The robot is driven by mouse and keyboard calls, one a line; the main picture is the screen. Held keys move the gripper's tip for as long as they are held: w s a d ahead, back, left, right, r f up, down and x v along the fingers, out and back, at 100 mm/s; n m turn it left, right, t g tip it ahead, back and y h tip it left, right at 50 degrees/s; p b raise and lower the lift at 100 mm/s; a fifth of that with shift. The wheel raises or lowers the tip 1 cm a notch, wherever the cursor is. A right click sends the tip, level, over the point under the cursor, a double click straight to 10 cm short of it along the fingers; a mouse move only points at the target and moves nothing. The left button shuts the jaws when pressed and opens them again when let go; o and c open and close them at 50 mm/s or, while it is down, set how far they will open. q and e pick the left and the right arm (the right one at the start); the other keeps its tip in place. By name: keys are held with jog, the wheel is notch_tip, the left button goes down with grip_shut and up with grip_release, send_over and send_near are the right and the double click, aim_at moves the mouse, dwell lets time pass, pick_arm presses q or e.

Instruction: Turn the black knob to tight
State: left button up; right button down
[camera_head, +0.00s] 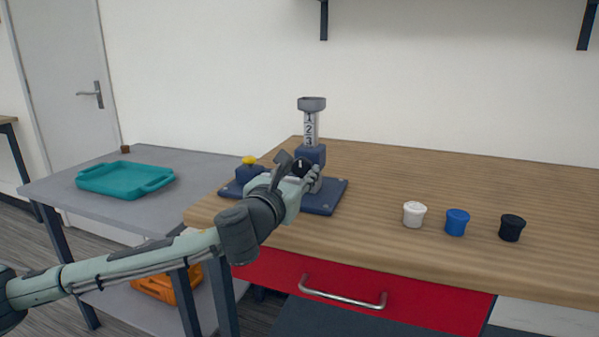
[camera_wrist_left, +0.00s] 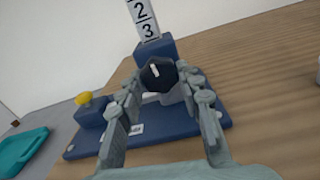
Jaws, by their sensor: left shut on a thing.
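The black knob (camera_head: 300,165) is on the front of a blue block under a white column numbered 1, 2, 3, on a blue base plate (camera_head: 325,204). In the left wrist view the knob (camera_wrist_left: 159,76) is dark and faceted, with a short white mark near upright, tilted slightly. My left gripper (camera_head: 309,174) is at the knob. In the left wrist view its fingers (camera_wrist_left: 158,84) are on either side of the knob, shut on it. No label for tight is readable. My right gripper is not in view.
A yellow button (camera_head: 249,160) on a blue box stands left of the column. White (camera_head: 414,214), blue (camera_head: 457,222) and black (camera_head: 511,228) cups stand to the right on the wooden worktop (camera_head: 430,170). A teal tray (camera_head: 125,178) lies on the grey table at left.

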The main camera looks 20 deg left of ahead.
pick_arm(q)
jog(key=shift+m, duration=0.6)
jog(key=o, duration=1.2)
jog(key=shift+c, duration=0.2)
jog(key=s, duration=1.2)
jog(key=shift+a, duration=0.25)
